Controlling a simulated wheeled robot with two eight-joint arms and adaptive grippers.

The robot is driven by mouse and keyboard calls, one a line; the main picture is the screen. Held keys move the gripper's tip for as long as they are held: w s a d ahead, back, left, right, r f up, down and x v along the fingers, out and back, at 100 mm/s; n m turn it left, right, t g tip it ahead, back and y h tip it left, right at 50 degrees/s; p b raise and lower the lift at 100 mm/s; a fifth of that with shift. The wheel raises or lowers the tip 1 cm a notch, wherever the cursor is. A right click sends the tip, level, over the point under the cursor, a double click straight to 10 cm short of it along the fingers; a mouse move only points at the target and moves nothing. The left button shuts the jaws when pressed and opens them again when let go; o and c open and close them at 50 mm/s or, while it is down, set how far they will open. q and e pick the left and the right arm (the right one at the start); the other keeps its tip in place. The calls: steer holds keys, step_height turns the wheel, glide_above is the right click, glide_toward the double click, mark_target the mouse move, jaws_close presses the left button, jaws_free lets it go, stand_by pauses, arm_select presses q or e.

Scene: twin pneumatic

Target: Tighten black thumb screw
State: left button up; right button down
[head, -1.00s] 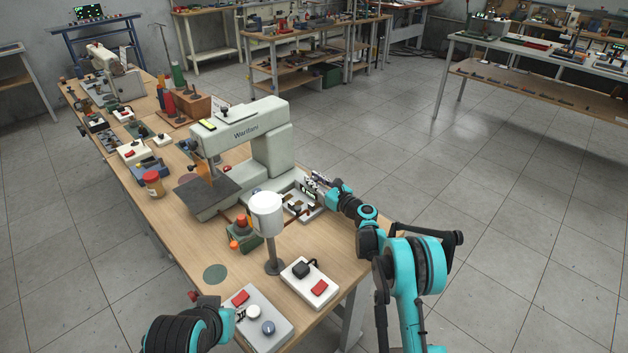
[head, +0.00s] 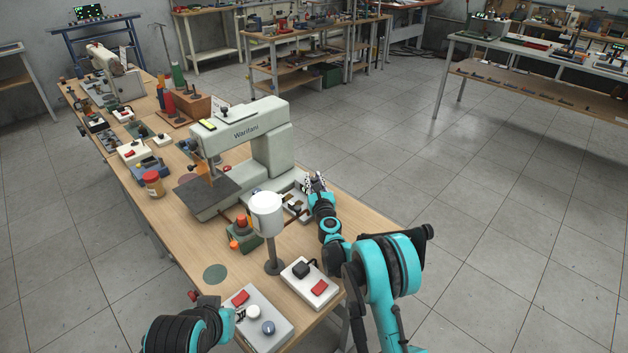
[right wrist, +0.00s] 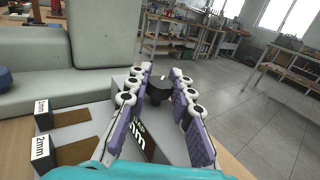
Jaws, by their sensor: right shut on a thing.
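In the right wrist view the black thumb screw (right wrist: 157,93) stands between the two purple-padded fingers of my right gripper (right wrist: 162,74). The gripper is shut on the screw near the fingertips; the screw's lower part is hard to make out. In the head view my right gripper (head: 314,182) is at the table's right edge, beside the white sewing machine (head: 272,145), and the screw is too small to tell there. My left gripper (head: 236,314) is low at the left, beside a grey control box; its fingers are too unclear to tell open from shut.
A white lamp-like post (head: 267,225) stands left of my right arm. A grey box (head: 272,338) and a white box (head: 300,285) with red switches are at the front. The floor on the right is clear.

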steer(key=shift+h, duration=0.3)
steer(key=c, duration=1.3)
jaws_free()
steer(key=s, duration=0.4)
steer(key=s+d, duration=0.1)
steer(key=s, duration=0.6)
steer(key=shift+s+d, duration=0.4)
